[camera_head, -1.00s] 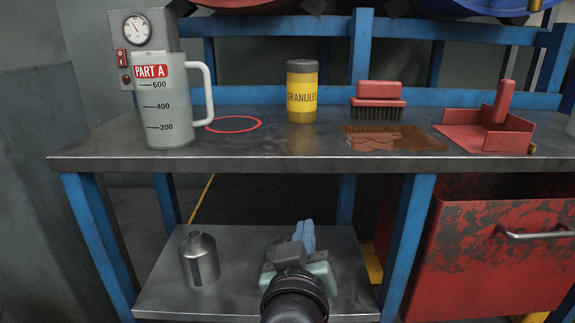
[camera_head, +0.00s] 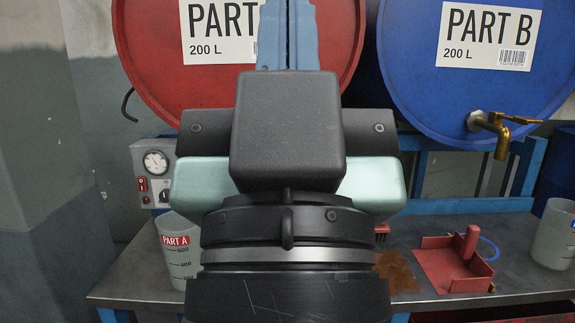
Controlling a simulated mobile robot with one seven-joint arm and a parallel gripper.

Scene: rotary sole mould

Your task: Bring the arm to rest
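My gripper (camera_head: 288,32) fills the middle of the head view, seen from behind and raised in front of the drums. Its two light blue fingers point up and lie side by side with only a thin dark line between them, so it looks shut. The fingertips run to the top edge of the picture, and I see nothing held between them. My wrist and gripper body hide the middle of the bench (camera_head: 130,290).
Behind stand a red PART A drum (camera_head: 150,60) and a blue PART B drum (camera_head: 440,85) with a brass tap (camera_head: 497,128). On the bench are a PART A jug (camera_head: 178,262), a brown spill (camera_head: 397,270), a red dustpan (camera_head: 450,265) and another jug (camera_head: 556,235).

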